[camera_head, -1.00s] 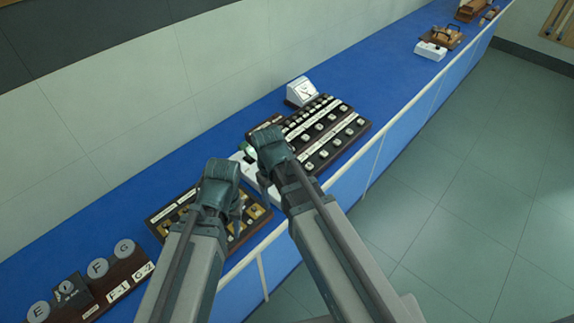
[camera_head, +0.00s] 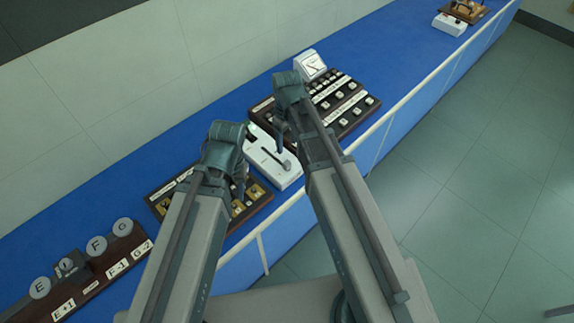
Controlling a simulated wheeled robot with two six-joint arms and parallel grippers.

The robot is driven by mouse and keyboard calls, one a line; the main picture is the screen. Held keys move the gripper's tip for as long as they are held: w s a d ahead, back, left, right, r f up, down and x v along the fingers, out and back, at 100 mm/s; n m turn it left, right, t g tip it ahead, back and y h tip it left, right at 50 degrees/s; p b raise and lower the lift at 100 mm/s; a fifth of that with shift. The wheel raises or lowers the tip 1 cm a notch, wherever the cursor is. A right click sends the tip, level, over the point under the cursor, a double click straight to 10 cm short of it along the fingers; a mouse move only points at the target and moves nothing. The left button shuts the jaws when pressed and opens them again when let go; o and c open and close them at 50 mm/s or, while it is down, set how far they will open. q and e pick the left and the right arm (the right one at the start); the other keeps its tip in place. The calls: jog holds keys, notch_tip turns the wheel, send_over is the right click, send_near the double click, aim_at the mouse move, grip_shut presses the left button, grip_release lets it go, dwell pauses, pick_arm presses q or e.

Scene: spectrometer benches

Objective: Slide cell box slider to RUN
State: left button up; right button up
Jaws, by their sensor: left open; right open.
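A white box (camera_head: 262,146), which looks like the cell box, sits on the blue bench between my two grippers. My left gripper (camera_head: 240,190) is open, left of the white box and over the board with brass parts. My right gripper (camera_head: 281,141) is open above the back right part of the white box and hides some of it. I cannot tell whether its fingertips touch the box.
A dark board (camera_head: 350,108) with rows of knobs stands right of the white box, with a white meter (camera_head: 310,65) behind it. A board with brass pieces (camera_head: 251,203) lies to the left. Lettered discs (camera_head: 96,246) stand far left. A pale rail (camera_head: 408,96) runs along the bench front.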

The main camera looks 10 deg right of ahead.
aim_at(287, 162)
pick_arm(q)
notch_tip(287, 162, down, 12)
jog(key=b, duration=1)
jog(key=shift+r+b, duration=0.25)
jog(key=shift+b, duration=0.05)
pick_arm(e)
notch_tip(287, 162, down, 12)
jog(key=shift+r, duration=0.25)
grip_shut()
